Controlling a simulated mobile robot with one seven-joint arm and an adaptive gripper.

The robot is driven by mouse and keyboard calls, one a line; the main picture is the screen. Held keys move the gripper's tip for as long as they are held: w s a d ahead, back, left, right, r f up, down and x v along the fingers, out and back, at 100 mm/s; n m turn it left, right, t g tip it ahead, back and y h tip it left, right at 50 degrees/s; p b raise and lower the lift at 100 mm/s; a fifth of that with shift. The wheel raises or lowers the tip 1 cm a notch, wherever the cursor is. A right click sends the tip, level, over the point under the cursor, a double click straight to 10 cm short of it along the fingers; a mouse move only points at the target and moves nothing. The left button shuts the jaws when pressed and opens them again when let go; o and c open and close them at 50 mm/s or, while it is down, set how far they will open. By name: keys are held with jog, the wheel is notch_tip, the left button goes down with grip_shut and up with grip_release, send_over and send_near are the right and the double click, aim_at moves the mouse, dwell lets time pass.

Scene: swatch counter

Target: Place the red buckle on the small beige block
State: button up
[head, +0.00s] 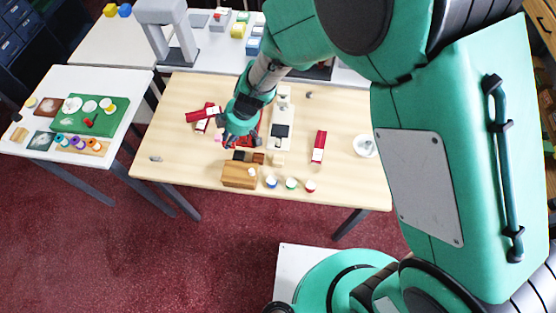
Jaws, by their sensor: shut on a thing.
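My gripper (228,138) is low over the left-middle part of the wooden table, fingers pointing down. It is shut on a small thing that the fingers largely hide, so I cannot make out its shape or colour. I cannot pick out the red buckle for certain. A small pale block (277,159) right of the gripper, near the wooden box, looks like the small beige block. It is apart from the gripper, and its top looks bare at this size.
A wooden box (239,175) stands in front of the gripper. Several small pots with coloured rims, one of them blue (271,181), stand to its right. Red-and-white pieces lie at left (203,115) and right (318,147). A white dish (365,146) is at the right edge.

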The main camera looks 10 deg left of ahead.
jog(key=s+d+b, duration=0.1)
jog(key=s+d, duration=0.3)
jog(key=d, duration=0.4)
jog(key=s+d+f+b, duration=0.1)
jog(key=s+d, duration=0.3)
jog(key=d, duration=0.4)
jog(key=s+d+f+b, duration=0.1)
jog(key=s+d+b, duration=0.2)
jog(key=d, duration=0.5)
jog(key=shift+s+d, duration=0.4)
jog(key=shift+s, duration=0.4)
send_near(275, 158)
jog(key=shift+s+a+f+b, duration=0.15)
jog(key=shift+s+a+f, duration=0.1)
jog(key=shift+a, duration=0.15)
jog(key=shift+s+a+f+b, duration=0.15)
jog(key=shift+a+f, duration=0.1)
jog(key=shift+a, duration=0.15)
jog(key=shift+w+a+f, duration=0.1)
jog(key=shift+w+a, duration=0.1)
jog(key=shift+w, duration=0.25)
jog(key=shift+f+b, duration=0.5)
jog(key=shift+f, duration=1.2)
jog(key=shift+f, duration=0.2)
